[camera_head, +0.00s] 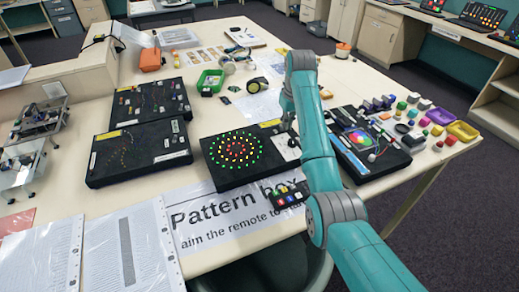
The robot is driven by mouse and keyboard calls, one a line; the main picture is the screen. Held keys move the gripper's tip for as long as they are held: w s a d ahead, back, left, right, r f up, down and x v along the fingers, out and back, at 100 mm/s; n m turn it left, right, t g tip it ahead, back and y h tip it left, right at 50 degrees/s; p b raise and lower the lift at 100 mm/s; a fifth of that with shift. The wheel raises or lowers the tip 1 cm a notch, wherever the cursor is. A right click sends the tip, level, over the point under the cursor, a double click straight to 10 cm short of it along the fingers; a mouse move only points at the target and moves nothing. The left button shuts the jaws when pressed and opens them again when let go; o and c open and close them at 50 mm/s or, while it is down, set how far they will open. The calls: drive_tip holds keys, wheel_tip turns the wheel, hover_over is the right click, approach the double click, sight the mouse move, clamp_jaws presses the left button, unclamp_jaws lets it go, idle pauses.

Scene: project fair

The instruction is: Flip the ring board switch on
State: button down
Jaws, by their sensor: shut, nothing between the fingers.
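A black board with lit concentric rings of red, yellow and green lights (208,168) lies near the table's front, behind the "Pattern box" sign. A pale plate (287,148) sits at its right end; any switch lever there is too small to make out. Another black board (105,178) to its left carries faint, unlit dots in rings. I cannot tell for sure which one the task names. My gripper (289,124) points down over the right end of the lit board, close to the pale plate. It is shut and empty. Its fingertips are small, and contact cannot be told.
A black board with a colourful disc (385,160) lies right of my arm. A remote with coloured buttons (290,193) lies in front of the lit board. Small coloured pieces and trays (461,131) crowd the right edge.

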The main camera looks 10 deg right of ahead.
drive_tip(key=shift+w+d+r, duration=0.1)
drive_tip(key=shift+d+r, duration=0.05)
drive_tip(key=shift+r, duration=1.6)
drive_tip(key=shift+w+d+r, duration=0.1)
drive_tip(key=shift+d+r, duration=0.05)
drive_tip(key=shift+r, duration=1.55)
drive_tip(key=shift+s, duration=0.15)
